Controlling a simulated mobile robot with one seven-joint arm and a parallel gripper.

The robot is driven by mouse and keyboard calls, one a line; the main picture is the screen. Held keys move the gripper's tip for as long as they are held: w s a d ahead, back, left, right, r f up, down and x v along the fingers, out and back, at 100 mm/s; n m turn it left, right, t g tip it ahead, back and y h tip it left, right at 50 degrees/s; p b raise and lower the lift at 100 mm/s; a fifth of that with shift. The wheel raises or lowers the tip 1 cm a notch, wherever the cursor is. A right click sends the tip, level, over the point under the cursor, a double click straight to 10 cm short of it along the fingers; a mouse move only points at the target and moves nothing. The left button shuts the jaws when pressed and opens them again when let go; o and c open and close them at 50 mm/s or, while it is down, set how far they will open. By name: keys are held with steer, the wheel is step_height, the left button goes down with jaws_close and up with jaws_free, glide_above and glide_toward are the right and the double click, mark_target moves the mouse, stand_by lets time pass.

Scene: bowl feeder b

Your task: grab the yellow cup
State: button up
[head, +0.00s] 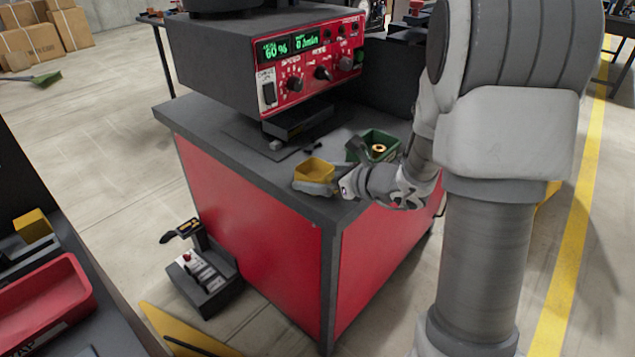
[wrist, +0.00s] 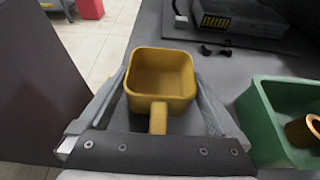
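The yellow cup (head: 315,168) is a square, open-topped cup near the front corner of the grey-topped red cabinet. In the wrist view the yellow cup (wrist: 160,80) looks empty, and its handle points toward my gripper's base. My gripper (head: 318,186) is at the cup. In the wrist view the fingers of my gripper (wrist: 160,92) lie along the cup's left and right sides, very close to its walls. I cannot tell whether they press on it. The cup's underside is hidden, so I cannot tell whether it rests on the top.
A green bin (head: 378,143) with a brass-coloured ring (wrist: 305,130) stands right of the cup. A red-fronted control box (head: 310,62) stands behind. Small dark parts (wrist: 215,50) lie on the cabinet top (head: 225,135). The cabinet's edge is close to the cup.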

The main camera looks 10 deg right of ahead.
steer(key=c, duration=1.2)
steer(key=shift+o, duration=0.2)
steer(key=shift+r, duration=0.1)
